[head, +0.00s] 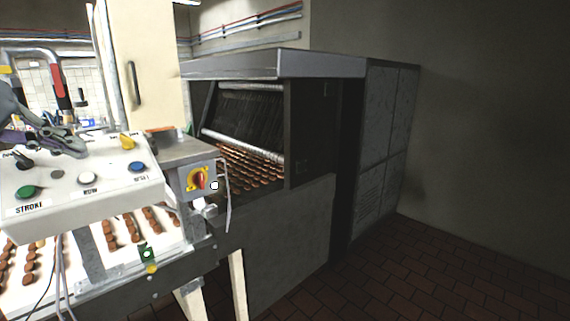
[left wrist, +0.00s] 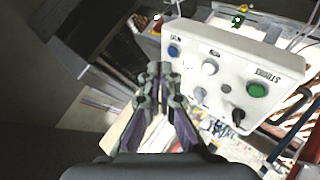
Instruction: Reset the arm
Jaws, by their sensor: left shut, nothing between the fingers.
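A white control box (head: 110,185) stands at the left in the head view, with a green button (head: 27,192), a white button (head: 86,178) and a blue button (head: 137,167) along its front. A black knob (head: 22,160) and a yellow knob (head: 127,141) sit farther back. My left gripper (head: 80,150) is shut and empty over the rear of the box, between the knobs. In the left wrist view my left gripper (left wrist: 159,72) points toward the box, which appears upside down with its blue button (left wrist: 173,51) just beyond the fingertips. My right gripper is not in view.
A conveyor (head: 90,262) with rows of brown biscuits runs below the box. A grey switch box (head: 197,180) with a red and yellow rotary switch adjoins it. A large oven-like machine (head: 290,220) stands in the middle. The tiled floor (head: 430,275) at right is clear.

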